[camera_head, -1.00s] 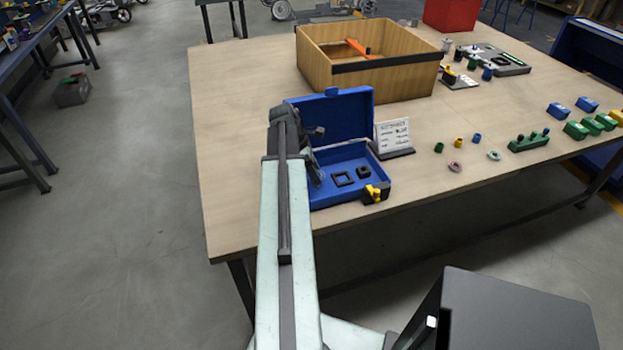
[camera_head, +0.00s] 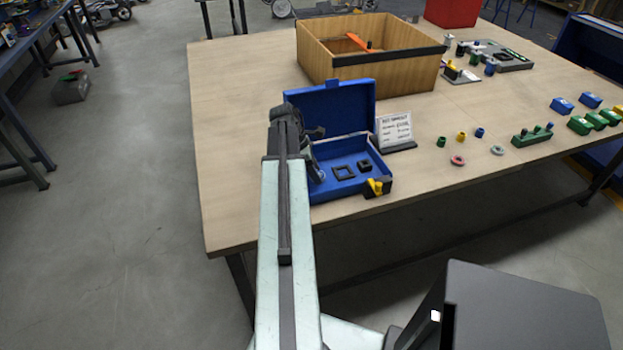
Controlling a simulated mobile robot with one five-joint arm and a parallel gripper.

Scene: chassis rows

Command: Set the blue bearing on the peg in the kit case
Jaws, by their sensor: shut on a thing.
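The blue kit case (camera_head: 345,190) stands open on the table's near left, its lid (camera_head: 345,108) raised at the back. Two dark square frames (camera_head: 344,172) show on its floor. The left part of the case floor is hidden behind my arm, and I cannot make out the peg. My gripper (camera_head: 318,174) is over the left side of the case, seen from behind and mostly covered by my own wrist. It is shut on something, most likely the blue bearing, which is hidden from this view.
A yellow and black clamp-like piece (camera_head: 378,187) sits at the case's front right corner. A printed card (camera_head: 395,129) stands right of the case. A wooden box (camera_head: 370,60) is behind it. Small coloured rings and bushings, one blue (camera_head: 479,132), lie to the right.

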